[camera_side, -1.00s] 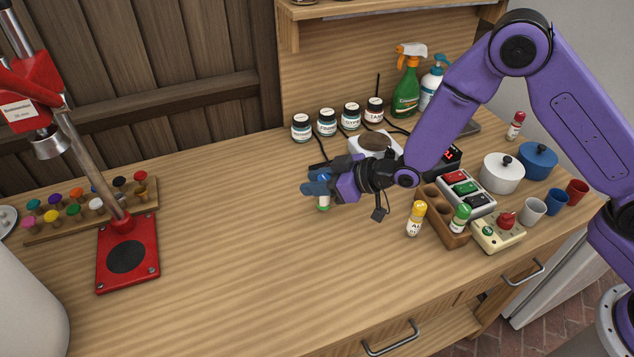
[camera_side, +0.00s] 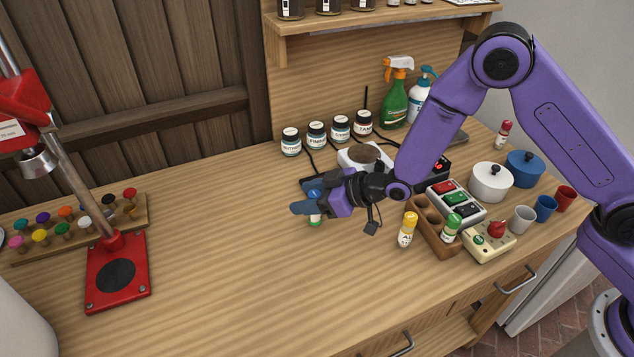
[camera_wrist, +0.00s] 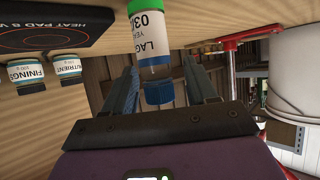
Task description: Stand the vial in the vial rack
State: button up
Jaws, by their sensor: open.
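The vial (camera_wrist: 152,45) has a blue cap, a white label and a green band at its far end. In the wrist view its cap sits between the two fingers of my gripper (camera_wrist: 160,75), with gaps showing at the sides. In the side view my gripper (camera_side: 307,199) is low over the middle of the worktop and hides most of the vial; its white and green lower end (camera_side: 315,221) shows beneath the fingers, at the worktop. The fingers are open. The brown wooden vial rack (camera_side: 424,213) is to the right and holds a green-capped vial (camera_side: 450,229).
A yellow-capped vial (camera_side: 407,229) stands just left of the rack. A switch box (camera_side: 455,204) and a cream box with a red knob (camera_side: 489,241) crowd the rack's right. Several jars (camera_side: 316,134) stand behind my gripper. The worktop's left middle is clear.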

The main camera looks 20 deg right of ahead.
jog(key=v, duration=0.5)
jog(key=shift+a+r, duration=0.1)
jog(key=shift+r, duration=0.2)
notch_tip(320, 180, up, 6)
jog(key=shift+r, duration=0.15)
jog(key=s+d+r+n+g+h, duration=0.1)
jog(key=s+d+g+h, duration=0.1)
jog(key=s+d, duration=0.3)
jog(key=s+d+r+g+h, duration=0.1)
jog(key=s+d, duration=0.4)
jog(key=s, duration=0.7)
jog(key=shift+d+n+g+h, duration=0.35)
jog(key=shift+g+h, duration=0.35)
jog(key=shift+g, duration=0.4)
jog(key=s+d+g+h, duration=0.1)
jog(key=s+d, duration=0.3)
jog(key=s, duration=0.1)
jog(key=s+d+r+n+g+h, duration=0.1)
jog(key=s+d, duration=0.3)
jog(key=s, duration=0.1)
jog(key=s+d+r+n+g+h, duration=0.1)
jog(key=s+d+h, duration=0.1)
jog(key=s+d, duration=0.3)
jog(key=shift+r, duration=0.2)
jog(key=shift+w, duration=0.1)
